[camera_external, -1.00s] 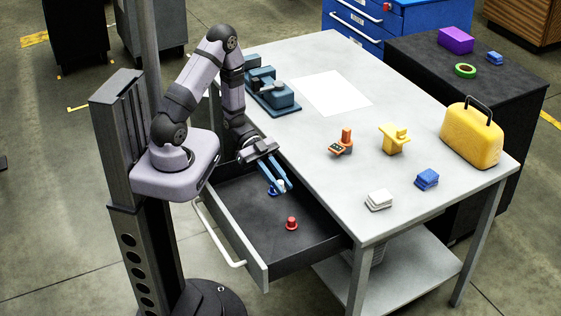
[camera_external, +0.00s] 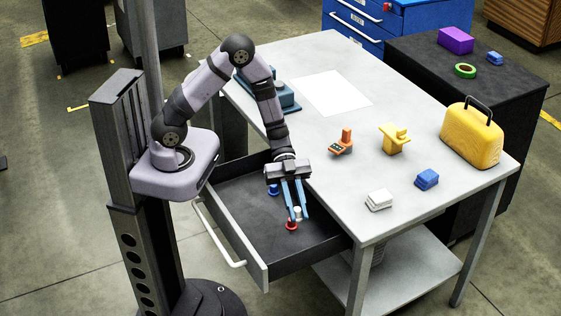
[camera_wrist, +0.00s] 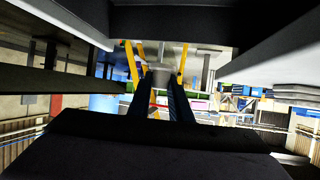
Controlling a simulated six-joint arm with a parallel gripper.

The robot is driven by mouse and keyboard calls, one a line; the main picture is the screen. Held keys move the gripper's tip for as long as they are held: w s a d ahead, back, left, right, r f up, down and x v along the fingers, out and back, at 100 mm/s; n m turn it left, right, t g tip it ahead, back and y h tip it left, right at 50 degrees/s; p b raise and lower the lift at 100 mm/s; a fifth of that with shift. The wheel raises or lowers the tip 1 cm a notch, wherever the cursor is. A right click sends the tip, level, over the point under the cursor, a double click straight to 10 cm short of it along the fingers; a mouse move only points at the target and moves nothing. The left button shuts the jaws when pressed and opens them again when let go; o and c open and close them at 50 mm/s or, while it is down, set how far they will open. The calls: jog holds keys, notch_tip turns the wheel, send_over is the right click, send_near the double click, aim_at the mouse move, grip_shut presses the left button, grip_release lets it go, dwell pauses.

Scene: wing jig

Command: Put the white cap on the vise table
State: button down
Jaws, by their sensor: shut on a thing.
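The white cap (camera_external: 298,211) is between the blue fingertips of my gripper (camera_external: 297,214), which is shut on it. It is over the open drawer, close to the red cap (camera_external: 291,226); I cannot tell whether they touch. In the wrist view my gripper's fingers (camera_wrist: 160,88) point away from the camera, with a pale blurred shape between their tips. The vise table (camera_external: 340,170) is the light grey metal table to the right of the drawer. A teal vise (camera_external: 287,97) stands at its back left, partly hidden by my arm.
The dark drawer (camera_external: 240,228) is pulled out from the table and also holds a blue cap (camera_external: 273,190). On the tabletop are an orange part (camera_external: 341,145), a yellow part (camera_external: 393,139), white blocks (camera_external: 379,200), blue blocks (camera_external: 427,179) and a yellow case (camera_external: 471,136).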

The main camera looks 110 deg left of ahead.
jog(key=w+a+r+n+t+y, duration=0.35)
jog(key=w+r, duration=0.25)
jog(key=w, duration=0.4)
jog(key=w+a+r+n+t+y, duration=0.2)
jog(key=w+a+r+n+y, duration=0.15)
jog(key=w+r, duration=0.45)
jog(key=w+a+n+t+y, duration=0.1)
jog(key=w+a+n+y, duration=0.25)
jog(key=a, duration=0.25)
jog(key=n+g+y, duration=0.2)
jog(key=n+y, duration=0.6)
send_over(376, 173)
notch_tip(376, 173, down, 4)
jog(key=shift+f, duration=0.1)
jog(key=shift+f, duration=4.95)
